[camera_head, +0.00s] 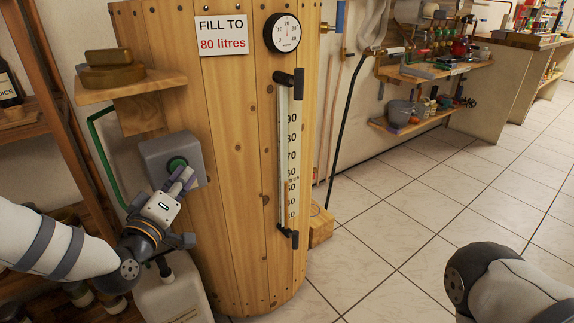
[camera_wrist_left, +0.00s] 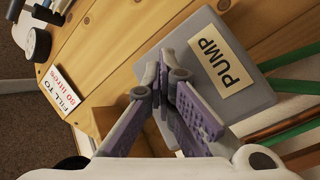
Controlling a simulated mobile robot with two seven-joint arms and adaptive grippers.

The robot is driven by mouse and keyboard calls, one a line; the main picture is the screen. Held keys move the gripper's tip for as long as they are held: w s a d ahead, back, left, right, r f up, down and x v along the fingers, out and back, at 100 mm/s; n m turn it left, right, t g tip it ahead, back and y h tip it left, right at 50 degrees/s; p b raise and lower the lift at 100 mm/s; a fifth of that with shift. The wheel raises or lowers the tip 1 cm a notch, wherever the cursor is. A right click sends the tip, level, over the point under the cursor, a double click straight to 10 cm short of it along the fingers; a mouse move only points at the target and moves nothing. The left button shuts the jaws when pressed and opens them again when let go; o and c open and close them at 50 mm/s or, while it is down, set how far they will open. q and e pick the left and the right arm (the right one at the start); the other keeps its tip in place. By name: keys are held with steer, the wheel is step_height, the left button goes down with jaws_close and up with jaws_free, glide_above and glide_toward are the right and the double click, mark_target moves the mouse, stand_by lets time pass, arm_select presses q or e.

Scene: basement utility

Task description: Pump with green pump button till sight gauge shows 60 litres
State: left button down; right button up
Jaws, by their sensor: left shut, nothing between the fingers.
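The grey pump box (camera_head: 155,160) is mounted on the left of a wooden barrel (camera_head: 232,180), with the green pump button (camera_head: 177,163) on its face. In the left wrist view the box (camera_wrist_left: 243,95) carries a PUMP label (camera_wrist_left: 221,64); the button is hidden behind the fingers. My left gripper (camera_head: 185,178) is shut and empty, its tips right in front of the button; I cannot tell whether they touch it. The upright sight gauge (camera_head: 284,155) has a printed scale; its liquid level is too small to read. My right gripper is out of view.
A sign (camera_head: 222,35) on the barrel reads FILL TO 80 litres. A round dial (camera_head: 282,33) sits above the gauge. A wooden shelf (camera_head: 150,84) juts out above the pump box, and a white canister (camera_head: 175,290) stands below. Tiled floor at right is clear.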

arm_select(q)
steer(key=shift+s+d+p, duration=0.35)
steer(key=shift+s+d, duration=0.15)
steer(key=shift+s, duration=0.25)
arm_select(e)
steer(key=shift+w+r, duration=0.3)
arm_select(q)
steer(key=s+d, duration=0.1)
steer(key=s, duration=0.1)
steer(key=s+d+p, duration=0.1)
steer(key=s, duration=0.1)
steer(key=shift+d, duration=0.4)
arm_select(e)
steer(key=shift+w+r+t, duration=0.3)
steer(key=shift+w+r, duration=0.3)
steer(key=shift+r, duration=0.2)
